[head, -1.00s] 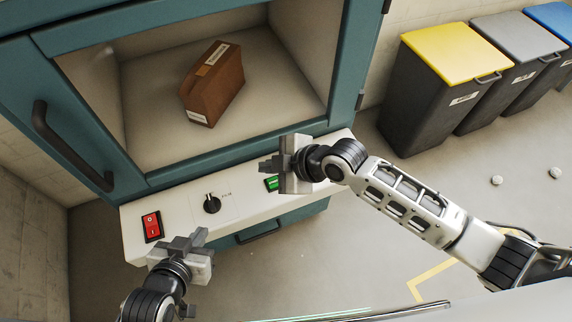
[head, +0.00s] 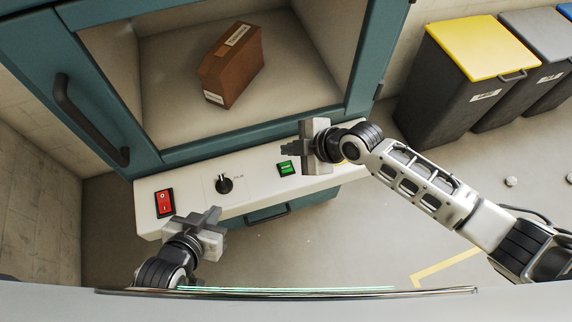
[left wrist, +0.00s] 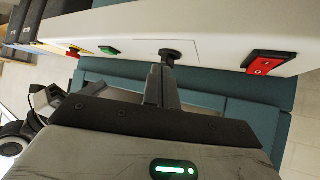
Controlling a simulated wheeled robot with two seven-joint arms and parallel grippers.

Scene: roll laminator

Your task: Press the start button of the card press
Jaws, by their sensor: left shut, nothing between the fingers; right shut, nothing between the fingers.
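The card press is a teal cabinet (head: 110,30) with a white control panel (head: 255,179) along its front. The panel carries a green button (head: 287,168), a black knob (head: 224,184) and a red rocker switch (head: 164,203). My right gripper (head: 286,146) is shut and empty, above and beside the green button, which is in full view. My left gripper (head: 212,215) is shut and empty near the panel's front edge, between switch and knob in the picture. In the left wrist view its fingers (left wrist: 166,82) point towards the knob (left wrist: 171,54); the green button (left wrist: 108,50) is further left.
A brown box (head: 231,66) lies inside the open chamber. A dark handle (head: 90,125) is on the left. Bins, one with a yellow lid (head: 480,47), stand at the right. A small yellow and red part (left wrist: 73,52) shows at the panel's far end.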

